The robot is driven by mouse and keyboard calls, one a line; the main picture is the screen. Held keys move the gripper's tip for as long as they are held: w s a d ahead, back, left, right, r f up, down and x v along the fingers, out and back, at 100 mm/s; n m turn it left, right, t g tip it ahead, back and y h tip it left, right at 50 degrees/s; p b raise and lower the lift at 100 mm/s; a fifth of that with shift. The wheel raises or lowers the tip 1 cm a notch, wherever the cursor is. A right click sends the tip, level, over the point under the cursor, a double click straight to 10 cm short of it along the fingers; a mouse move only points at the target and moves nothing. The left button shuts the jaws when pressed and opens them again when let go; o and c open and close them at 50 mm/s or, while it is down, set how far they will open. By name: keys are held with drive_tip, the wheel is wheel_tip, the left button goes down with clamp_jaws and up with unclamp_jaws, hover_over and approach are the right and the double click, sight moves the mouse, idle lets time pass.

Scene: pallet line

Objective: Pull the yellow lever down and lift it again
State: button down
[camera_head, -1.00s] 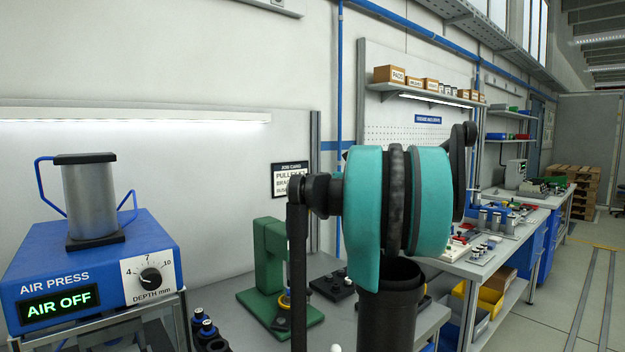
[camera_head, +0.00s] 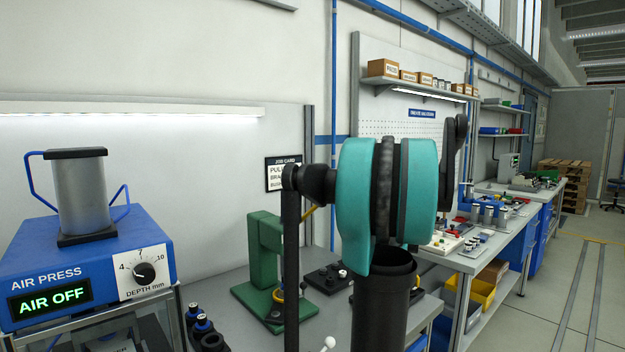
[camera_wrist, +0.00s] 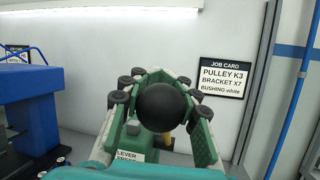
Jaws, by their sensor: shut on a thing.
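The green lever press (camera_head: 264,248) stands on the bench left of my arm in the head view. A short piece of the yellow lever (camera_head: 307,213) shows beside the press's upper part, partly hidden by my arm. In the wrist view, a round black knob (camera_wrist: 161,106) sits between the green fingers of my gripper (camera_wrist: 160,95), which is shut on it. A bit of yellow (camera_wrist: 166,138) shows just below the knob. The label "LEVER PRESS" (camera_wrist: 130,156) is partly covered. My gripper is hidden behind my arm in the head view.
The blue air press (camera_head: 88,262), reading "AIR OFF", stands at left. A job card (camera_head: 283,174) hangs on the wall behind. A black block (camera_head: 327,278) with small knobs lies right of the press. Further benches (camera_head: 470,262) run off to the right.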

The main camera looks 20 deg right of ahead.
drive_tip(key=s+d+f+n+t+y, duration=0.2)
drive_tip(key=s+f+y, duration=0.3)
drive_tip(key=f, duration=0.4)
drive_tip(key=shift+s+d+f+n+t, duration=0.2)
drive_tip(key=shift+s+f+n+t, duration=0.2)
drive_tip(key=shift+s+t, duration=0.25)
drive_tip(key=shift+w, duration=0.1)
drive_tip(key=c, duration=1.1)
unclamp_jaws()
drive_tip(key=shift+c, duration=0.2)
drive_tip(key=v, duration=0.7)
drive_tip(key=shift+f, duration=0.25)
drive_tip(key=shift+o, duration=0.4)
drive_tip(key=shift+d, duration=0.15)
